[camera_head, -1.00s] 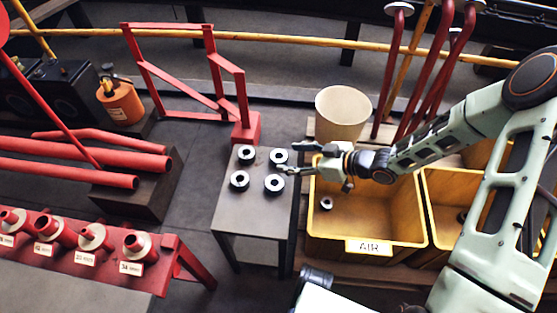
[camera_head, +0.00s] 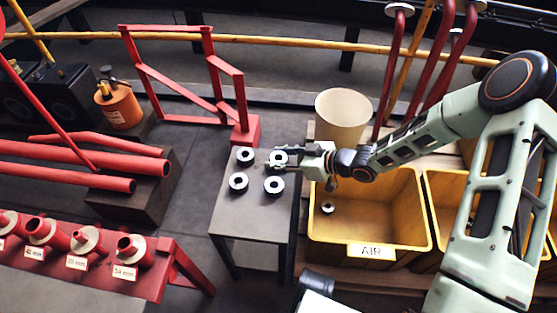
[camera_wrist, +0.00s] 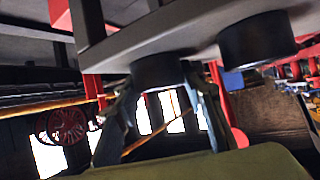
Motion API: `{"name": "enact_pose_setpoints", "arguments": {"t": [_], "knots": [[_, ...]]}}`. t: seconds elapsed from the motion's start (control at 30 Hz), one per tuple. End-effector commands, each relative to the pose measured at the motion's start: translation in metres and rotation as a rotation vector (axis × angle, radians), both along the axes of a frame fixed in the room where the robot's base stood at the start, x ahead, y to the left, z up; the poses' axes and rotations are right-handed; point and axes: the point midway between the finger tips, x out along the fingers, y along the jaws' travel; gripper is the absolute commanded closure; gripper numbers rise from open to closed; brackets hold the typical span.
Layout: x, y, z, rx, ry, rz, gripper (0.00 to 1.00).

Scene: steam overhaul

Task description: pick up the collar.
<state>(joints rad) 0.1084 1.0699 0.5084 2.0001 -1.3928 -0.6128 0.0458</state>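Several dark collars with pale tops stand on a small grey table (camera_head: 255,220) in the head view. The far right collar (camera_head: 279,157) has my gripper (camera_head: 275,160) at it, coming in low from the right, with a finger on either side. In the wrist view, which looks upside down, this collar (camera_wrist: 158,71) sits between the two fingertips (camera_wrist: 160,82), still against the tabletop. The fingers look open around it; whether they touch it is hard to tell. The other collars are at far left (camera_head: 245,154), near left (camera_head: 238,182) and near right (camera_head: 274,185).
A yellow bin (camera_head: 325,235) labelled AIR, with a small ring (camera_head: 328,208) inside, stands right of the table. A cream bucket (camera_head: 343,115) is behind it. A red frame (camera_head: 215,100) stands behind the table. Red flanged pipes (camera_head: 90,245) are at lower left.

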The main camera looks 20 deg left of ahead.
Motion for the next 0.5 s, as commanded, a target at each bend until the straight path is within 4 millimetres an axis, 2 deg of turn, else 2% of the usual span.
{"name": "enact_pose_setpoints", "arguments": {"t": [0.03,0.23,0.5], "knots": [[0.0001,-0.0001,0.0000,0.000,0.000,0.000,0.79],[0.0001,-0.0002,0.0001,0.000,0.000,0.000,1.00],[0.0004,0.0005,0.0020,0.003,-0.001,0.000,1.00]]}}
